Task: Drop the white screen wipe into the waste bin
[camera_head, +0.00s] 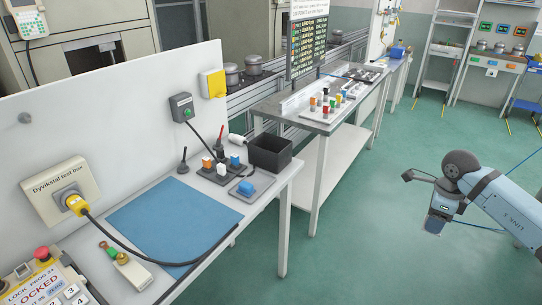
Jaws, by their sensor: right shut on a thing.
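My right gripper (408,176) hangs over the open green floor at the right, well away from the workbench. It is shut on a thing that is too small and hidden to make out. A black open-topped bin (270,155) stands at the far right corner of the workbench; it looks like the waste bin. Its inside is dark. I cannot clearly pick out the white screen wipe. My left gripper is not in view.
A second table (318,122) stands behind. The floor (365,235) between bench and arm is clear.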

